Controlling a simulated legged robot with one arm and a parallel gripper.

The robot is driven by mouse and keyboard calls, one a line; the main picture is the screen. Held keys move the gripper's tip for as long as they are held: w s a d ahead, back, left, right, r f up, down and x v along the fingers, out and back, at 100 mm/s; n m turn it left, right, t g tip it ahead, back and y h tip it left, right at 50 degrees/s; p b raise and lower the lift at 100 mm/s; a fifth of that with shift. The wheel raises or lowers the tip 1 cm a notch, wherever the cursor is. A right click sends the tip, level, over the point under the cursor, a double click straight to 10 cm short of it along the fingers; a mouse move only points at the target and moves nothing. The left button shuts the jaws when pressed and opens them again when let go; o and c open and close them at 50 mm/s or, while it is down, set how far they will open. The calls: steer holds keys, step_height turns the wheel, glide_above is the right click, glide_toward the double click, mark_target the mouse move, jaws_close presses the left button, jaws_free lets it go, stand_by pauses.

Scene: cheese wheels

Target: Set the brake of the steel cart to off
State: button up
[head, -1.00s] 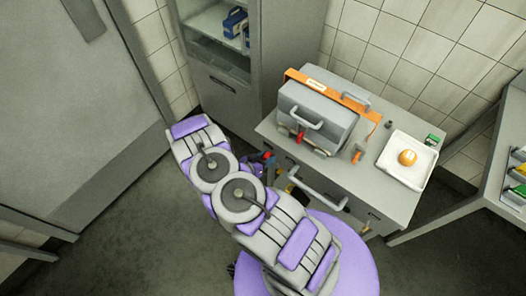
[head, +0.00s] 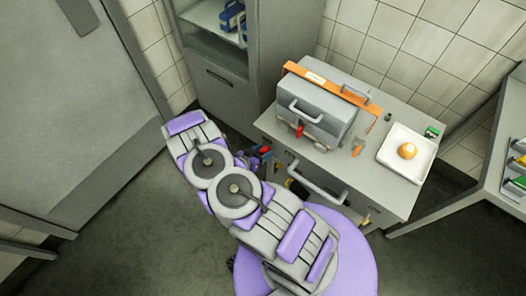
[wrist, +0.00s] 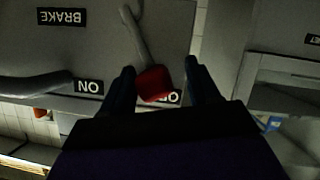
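The steel cart (head: 375,197) stands in front of me, right of my arm in the head view. In the wrist view its panel is seen upside down, with a BRAKE label (wrist: 62,17) and an ON label (wrist: 89,87). The brake lever (wrist: 134,35) ends in a red knob (wrist: 153,84). The knob partly covers a second label (wrist: 174,97), of which only the first letter or so shows. My gripper (wrist: 160,75) is open, one finger on each side of the knob, with a gap at the right finger. In the head view my arm largely hides the gripper.
A grey case (head: 315,105) with an orange strap and a white tray (head: 425,152) holding an orange round (head: 407,151) are on the cart. A grey cabinet (head: 225,90) stands behind left, a side table (head: 500,190) right. Floor at the left is clear.

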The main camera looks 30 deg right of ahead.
steer(key=shift+o, duration=0.2)
steer(key=shift+r, duration=0.15)
steer(key=shift+a, duration=0.1)
steer(key=shift+s+a+r, duration=0.1)
steer(key=shift+a+r, duration=0.1)
steer(key=shift+a, duration=0.1)
steer(key=p+v, duration=0.1)
steer(key=v, duration=1.5)
steer(key=shift+a+p, duration=0.3)
steer(key=shift+f, duration=0.1)
